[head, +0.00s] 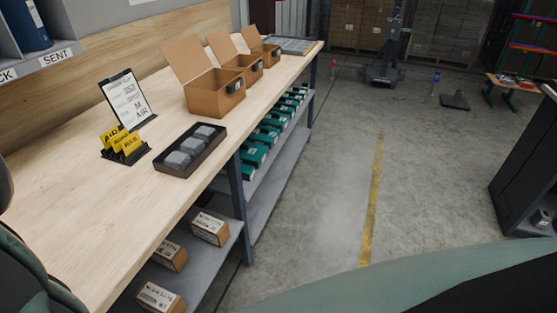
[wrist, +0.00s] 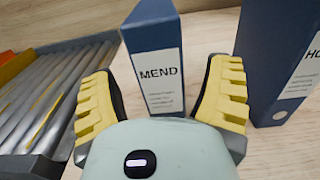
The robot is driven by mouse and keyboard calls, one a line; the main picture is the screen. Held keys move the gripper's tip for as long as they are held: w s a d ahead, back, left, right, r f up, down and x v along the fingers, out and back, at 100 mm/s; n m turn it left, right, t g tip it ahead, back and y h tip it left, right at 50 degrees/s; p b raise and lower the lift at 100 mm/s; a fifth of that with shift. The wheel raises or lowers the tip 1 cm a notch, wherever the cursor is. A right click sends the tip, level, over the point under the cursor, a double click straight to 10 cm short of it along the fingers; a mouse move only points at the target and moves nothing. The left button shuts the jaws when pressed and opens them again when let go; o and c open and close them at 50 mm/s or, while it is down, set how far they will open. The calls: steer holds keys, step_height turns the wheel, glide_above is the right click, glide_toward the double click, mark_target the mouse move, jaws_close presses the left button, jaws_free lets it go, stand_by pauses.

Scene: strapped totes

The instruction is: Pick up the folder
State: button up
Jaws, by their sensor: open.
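In the wrist view a blue folder (wrist: 155,62) with a white label reading MEND stands upright. My gripper (wrist: 167,80) is open, with a yellow ridged finger on either side of this folder in the picture. The fingers look apart from it, and I cannot tell how deep it is between them. In the head view a blue folder (head: 24,25) stands in a grey shelf at the upper left; my gripper does not show there.
A grey holder (wrist: 62,150) with silvery sleeves is close on the left in the wrist view. The wooden bench (head: 60,200) bears a dark tray (head: 160,168), yellow signs (head: 124,142), a clipboard (head: 127,98) and open cardboard boxes (head: 215,100).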

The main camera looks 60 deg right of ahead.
steer(key=x, duration=0.3)
steer(key=shift+w+d+p, duration=0.1)
steer(key=shift+w+p, duration=0.1)
steer(key=shift+p, duration=0.2)
steer(key=shift+s, duration=0.1)
jaws_close()
stand_by(0.4)
